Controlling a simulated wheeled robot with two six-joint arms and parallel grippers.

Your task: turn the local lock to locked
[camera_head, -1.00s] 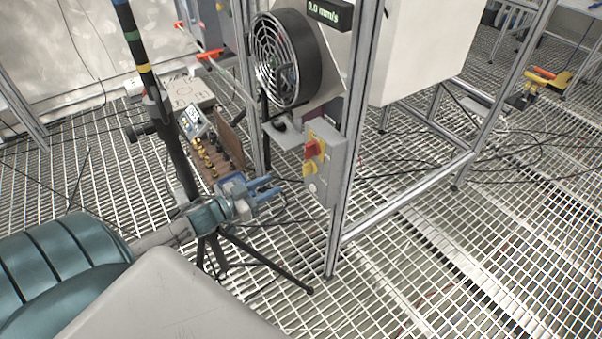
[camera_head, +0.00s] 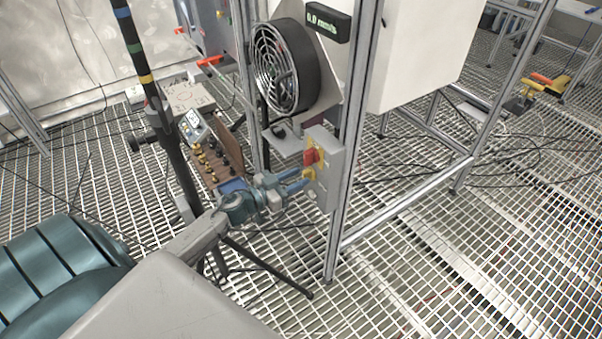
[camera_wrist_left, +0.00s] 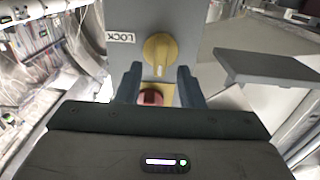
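A grey switch box (camera_head: 324,172) is mounted on the metal frame post. In the head view it carries a red switch (camera_head: 311,157) on a yellow plate, with a yellow knob (camera_head: 309,174) below. In the left wrist view the yellow knob (camera_wrist_left: 158,54) shows clearly beside an upside-down LOCK label (camera_wrist_left: 120,37). The red switch (camera_wrist_left: 151,97) is partly hidden by my gripper body. My left gripper (camera_head: 296,181) is at the box front; its fingers (camera_wrist_left: 160,82) are apart, with nothing held. Contact with the knob cannot be told. My right gripper is not in view.
A round fan (camera_head: 284,66) and a small display (camera_head: 328,22) are above the box. A black tripod pole (camera_head: 165,130) stands close by my left arm. A panel with several brass terminals (camera_head: 215,160) is behind the gripper. Open grating floor lies at the front right.

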